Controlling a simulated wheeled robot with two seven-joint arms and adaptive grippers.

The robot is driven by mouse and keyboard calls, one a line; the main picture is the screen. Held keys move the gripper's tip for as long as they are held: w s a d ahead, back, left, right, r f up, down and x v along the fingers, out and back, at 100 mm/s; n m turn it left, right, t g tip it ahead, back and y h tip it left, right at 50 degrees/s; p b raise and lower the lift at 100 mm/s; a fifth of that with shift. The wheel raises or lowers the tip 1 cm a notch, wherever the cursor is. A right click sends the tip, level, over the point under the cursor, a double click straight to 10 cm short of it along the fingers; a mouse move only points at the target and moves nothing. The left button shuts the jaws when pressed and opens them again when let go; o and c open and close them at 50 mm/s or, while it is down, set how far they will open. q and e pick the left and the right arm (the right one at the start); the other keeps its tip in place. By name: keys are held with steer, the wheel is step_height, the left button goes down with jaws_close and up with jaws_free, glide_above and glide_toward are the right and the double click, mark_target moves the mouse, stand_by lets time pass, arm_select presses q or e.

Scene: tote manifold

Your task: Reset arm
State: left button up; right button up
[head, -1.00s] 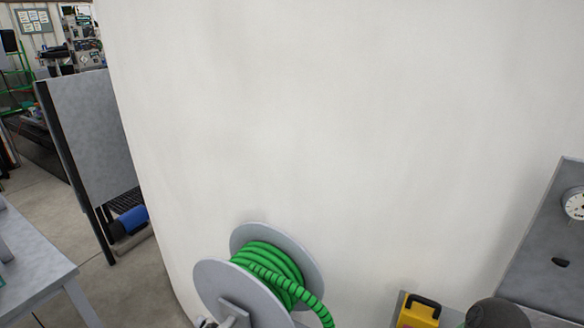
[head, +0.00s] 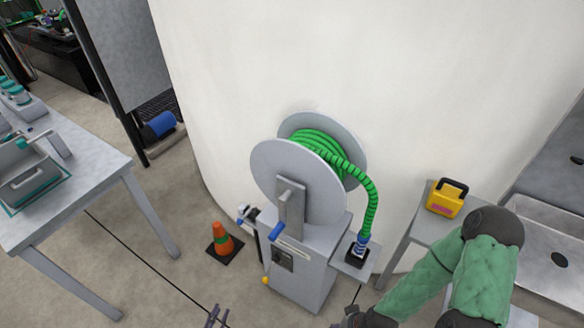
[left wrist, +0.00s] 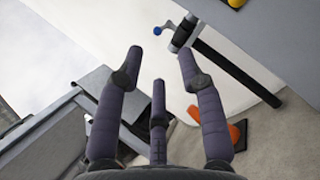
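My left gripper (head: 218,314) shows only as dark fingertips at the bottom edge of the head view. In the left wrist view its fingers (left wrist: 160,60) are spread apart with nothing between them, so it is open and empty. My right arm, in a green padded sleeve, bends in from the right of the head view. Its dark wrist end (head: 350,318) is cut off at the bottom edge, and its finger state cannot be made out.
A hose reel (head: 285,185) with green hose stands on a grey cabinet (head: 300,285) before a large white tank. An orange cone (head: 222,239) stands left of it. A grey table (head: 85,190) is at left. A yellow case (head: 446,200) sits near my right arm.

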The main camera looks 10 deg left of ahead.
arm_select(q)
steer(key=w+d+r+m+g+y+p, duration=0.1)
steer(key=w+d+r+m+g, duration=0.15)
steer(key=w, duration=0.35)
steer(key=w+d+r+m+g+y+p, duration=0.1)
steer(key=w+d+m+g, duration=0.1)
steer(key=w+m+g, duration=0.3)
steer(key=w+d+r+m+g+y+p, duration=0.1)
steer(key=w+d+r+m, duration=0.1)
steer(key=w, duration=0.6)
steer(key=s+d+r+m+g+p, duration=0.3)
steer(key=s+d+r+m+g, duration=0.35)
steer(key=d, duration=0.35)
steer(key=s+d+r+m+g, duration=0.3)
steer(key=s+r, duration=0.1)
steer(key=s, duration=0.4)
steer(key=s+d+r+m+g, duration=0.3)
steer(key=s+r+g, duration=0.1)
steer(key=s, duration=0.3)
steer(key=shift+s+d+r+m+p, duration=0.3)
steer(key=shift+s+r+m+p, duration=0.05)
steer(key=shift+m+p, duration=0.1)
